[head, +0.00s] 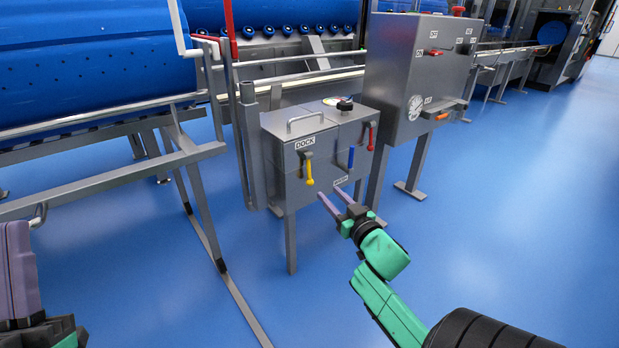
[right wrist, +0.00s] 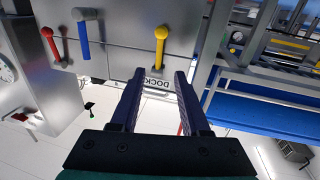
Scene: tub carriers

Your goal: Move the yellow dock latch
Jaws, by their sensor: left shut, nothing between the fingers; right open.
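The yellow dock latch (head: 309,172) is a short handle hanging down on the front of a grey box (head: 284,178), under the DOCK label (head: 305,143). In the right wrist view, which is upside down, the yellow latch (right wrist: 161,47) shows beyond my fingertips. My right gripper (head: 331,192) is open and empty in front of the box, slightly below and to the right of the latch. It also shows in the right wrist view (right wrist: 160,73), its fingers apart from the latch. My left gripper (head: 16,226) is shut and empty at the far left edge, away from the box.
A blue lever (head: 351,157) and a red lever (head: 370,136) sit right of the latch on the same box. A taller grey cabinet (head: 405,75) stands behind at right. A metal rail frame (head: 110,180) stands at left. The blue floor at right is clear.

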